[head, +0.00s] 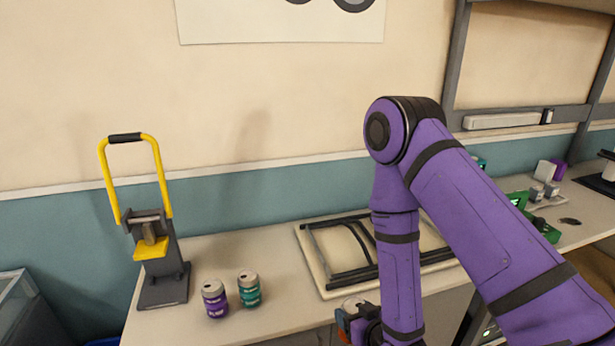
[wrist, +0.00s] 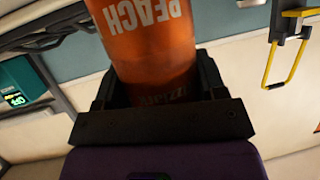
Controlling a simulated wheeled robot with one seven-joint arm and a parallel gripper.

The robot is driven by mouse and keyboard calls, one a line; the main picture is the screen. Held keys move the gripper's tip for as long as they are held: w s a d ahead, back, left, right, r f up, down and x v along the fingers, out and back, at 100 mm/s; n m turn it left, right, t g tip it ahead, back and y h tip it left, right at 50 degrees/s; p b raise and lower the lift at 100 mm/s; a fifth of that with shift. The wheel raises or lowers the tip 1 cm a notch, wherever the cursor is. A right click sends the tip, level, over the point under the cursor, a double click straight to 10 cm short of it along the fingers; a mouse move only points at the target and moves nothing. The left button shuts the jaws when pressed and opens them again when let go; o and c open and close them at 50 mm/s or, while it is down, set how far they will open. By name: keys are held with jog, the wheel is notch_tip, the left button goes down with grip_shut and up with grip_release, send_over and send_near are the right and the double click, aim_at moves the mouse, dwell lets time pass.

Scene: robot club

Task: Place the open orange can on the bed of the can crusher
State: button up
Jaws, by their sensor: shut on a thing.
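The orange can (wrist: 150,45), with "PEACH" lettering, fills the middle of the wrist view between the black fingers of my gripper (wrist: 155,88). My gripper is shut on it. In the head view my gripper (head: 357,322) is at the bottom centre, partly cut off, with the can's pale top (head: 355,304) showing. The can crusher (head: 160,285) stands upright at the left end of the bench, dark grey with a yellow block and a raised yellow handle. The handle (wrist: 295,60) also shows at the wrist view's upper right. My gripper is well to the right of the crusher, apart from it.
A purple can (head: 215,299) and a teal can (head: 248,289) stand right of the crusher. A board with a dark frame (head: 340,262) lies behind my gripper. Bare bench top (head: 240,245) lies between crusher and board. Green parts (head: 545,229) sit at the far right.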

jog(key=w+d+r+m+h, duration=0.1)
jog(key=w+d+m+h, duration=0.1)
jog(key=w+d, duration=0.4)
jog(key=w+d+r+m+t+h, duration=0.1)
jog(key=w+d+m+h, duration=0.2)
jog(key=d, duration=1)
jog(key=w, duration=0.2)
jog(key=shift+w+d+r+h, duration=0.15)
jog(key=shift+w+r+h, duration=0.2)
jog(key=shift+r+h, duration=0.05)
